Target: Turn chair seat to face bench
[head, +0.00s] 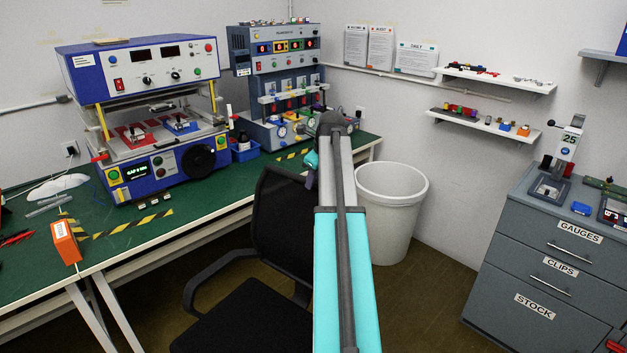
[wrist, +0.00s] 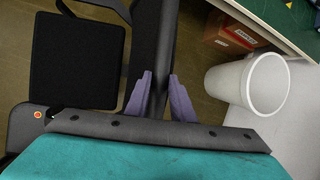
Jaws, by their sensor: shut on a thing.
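The black office chair stands on the floor in front of the bench, with its mesh backrest (head: 282,215) upright and its square seat (head: 238,322) nearer the camera. In the wrist view the seat (wrist: 77,60) lies left of the backrest and points away from the bench (wrist: 283,22). My gripper (wrist: 159,92) has its purple fingers on either side of the dark top edge of the backrest (wrist: 157,45), shut on it. In the head view my arm hides most of the gripper. The green-topped bench (head: 195,205) runs along the left wall.
A white bin (head: 392,205) stands right of the chair, close to my arm. A grey drawer cabinet (head: 545,270) is at the right. A brown box (wrist: 228,35) sits under the bench. An armrest (head: 215,278) sticks out toward the bench side.

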